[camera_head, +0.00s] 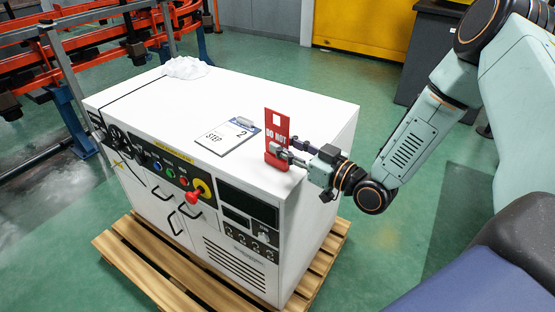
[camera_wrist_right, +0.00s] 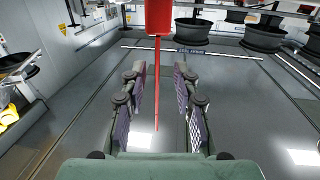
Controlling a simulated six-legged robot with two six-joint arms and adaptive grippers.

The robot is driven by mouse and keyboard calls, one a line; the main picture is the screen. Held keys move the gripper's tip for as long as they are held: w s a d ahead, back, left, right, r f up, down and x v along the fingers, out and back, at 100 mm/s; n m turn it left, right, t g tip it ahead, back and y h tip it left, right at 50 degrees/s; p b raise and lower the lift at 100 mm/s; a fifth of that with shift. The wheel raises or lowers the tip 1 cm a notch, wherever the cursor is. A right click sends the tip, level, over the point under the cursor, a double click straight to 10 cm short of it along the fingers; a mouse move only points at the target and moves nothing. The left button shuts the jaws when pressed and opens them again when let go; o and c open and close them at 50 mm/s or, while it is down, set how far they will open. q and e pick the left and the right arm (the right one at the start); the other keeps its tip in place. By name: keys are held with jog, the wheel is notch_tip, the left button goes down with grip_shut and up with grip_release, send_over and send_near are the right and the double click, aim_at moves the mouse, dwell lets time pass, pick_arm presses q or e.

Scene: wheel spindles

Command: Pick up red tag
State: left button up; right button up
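The red tag (camera_head: 277,132), marked "DO NOT", stands upright near the front right part of the white cabinet's top. My right gripper (camera_head: 286,151) reaches in from the right at the tag's lower part. In the right wrist view, the tag (camera_wrist_right: 157,75) shows nearly edge-on as a thin red strip between the two fingers of the right gripper (camera_wrist_right: 158,78). The fingers are spread, with a gap visible on each side of the strip. The tag's lower part is partly hidden by the gripper in the head view. My left gripper is not in view.
The white cabinet (camera_head: 150,100) stands on a wooden pallet (camera_head: 160,285). A "STEP 2" clipboard (camera_head: 228,137) lies left of the tag, and a crumpled white cloth (camera_head: 185,67) lies at the far corner. A red knob (camera_head: 193,197) sticks out from the cabinet's front panel.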

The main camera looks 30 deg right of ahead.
aim_at(277, 141)
jog(key=shift+w+a+f, duration=0.1)
jog(key=shift+w+a, duration=0.25)
jog(key=shift+w, duration=0.25)
jog(key=shift+w+d+f+b, duration=0.15)
jog(key=shift+w+b, duration=0.15)
jog(key=shift+w, duration=0.45)
jog(key=shift+s+a+r, duration=0.15)
jog(key=shift+a+r, duration=0.1)
jog(key=shift+a, duration=0.05)
jog(key=shift+c, duration=0.6)
jog(key=shift+d+f, duration=0.15)
jog(key=shift+d, duration=0.05)
jog(key=c, duration=0.4)
jog(key=shift+a, duration=0.1)
grip_shut()
